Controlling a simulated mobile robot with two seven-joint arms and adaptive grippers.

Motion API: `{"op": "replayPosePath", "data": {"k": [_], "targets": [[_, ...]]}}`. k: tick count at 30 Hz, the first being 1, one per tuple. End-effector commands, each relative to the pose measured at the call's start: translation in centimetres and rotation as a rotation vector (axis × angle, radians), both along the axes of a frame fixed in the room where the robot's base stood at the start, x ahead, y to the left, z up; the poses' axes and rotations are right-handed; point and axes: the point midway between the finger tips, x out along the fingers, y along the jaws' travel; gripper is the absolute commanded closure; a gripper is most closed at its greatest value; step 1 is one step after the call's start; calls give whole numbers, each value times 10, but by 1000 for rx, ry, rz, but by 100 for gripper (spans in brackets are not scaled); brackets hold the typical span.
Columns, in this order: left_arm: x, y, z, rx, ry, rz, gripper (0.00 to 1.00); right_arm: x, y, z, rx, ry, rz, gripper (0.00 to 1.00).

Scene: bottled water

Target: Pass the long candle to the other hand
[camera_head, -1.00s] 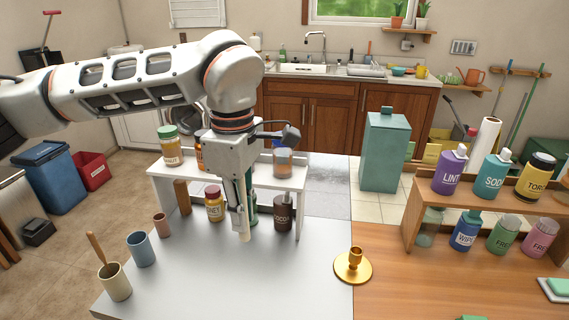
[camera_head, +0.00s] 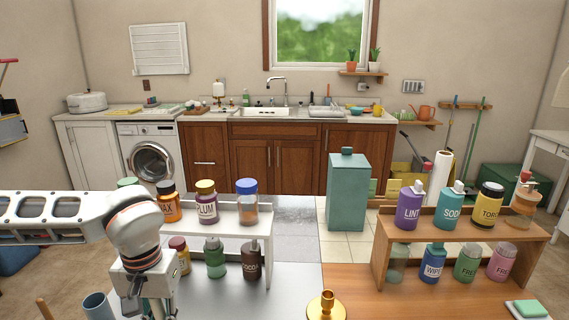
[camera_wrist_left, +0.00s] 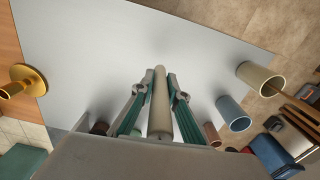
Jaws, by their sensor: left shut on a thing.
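The long candle (camera_wrist_left: 160,112) is a cream cylinder. In the left wrist view it lies between the fingers of my left gripper (camera_wrist_left: 161,92), which is shut on it, with one end pointing away past the fingertips. In the head view my left arm comes in at the lower left and its wrist runs down to the bottom edge; the fingertips and candle cannot be made out there. A brass candle holder (camera_head: 327,306) stands near the bottom centre and also shows in the left wrist view (camera_wrist_left: 30,80), apart from the candle. My right gripper is not in view.
A white shelf (camera_head: 228,228) with several jars stands behind my left gripper. A wooden shelf (camera_head: 460,244) with several bottles stands at the right. Cups, including a blue one (camera_wrist_left: 233,114), stand on the grey tabletop (camera_wrist_left: 100,50), whose middle is clear.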

Motion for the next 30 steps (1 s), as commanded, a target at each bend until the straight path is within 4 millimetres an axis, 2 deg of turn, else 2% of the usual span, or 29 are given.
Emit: {"op": "replayPosePath", "data": {"k": [7, 11, 14, 30], "targets": [[-2, 1, -3, -1, 1, -39, 100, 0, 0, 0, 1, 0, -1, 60], [-2, -7, 3, -1, -1, -67, 100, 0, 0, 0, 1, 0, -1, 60], [-3, -22, 13, 0, -3, -122, 100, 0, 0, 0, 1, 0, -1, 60], [-15, -137, 88, 2, -4, -555, 100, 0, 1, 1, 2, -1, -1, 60]]}}
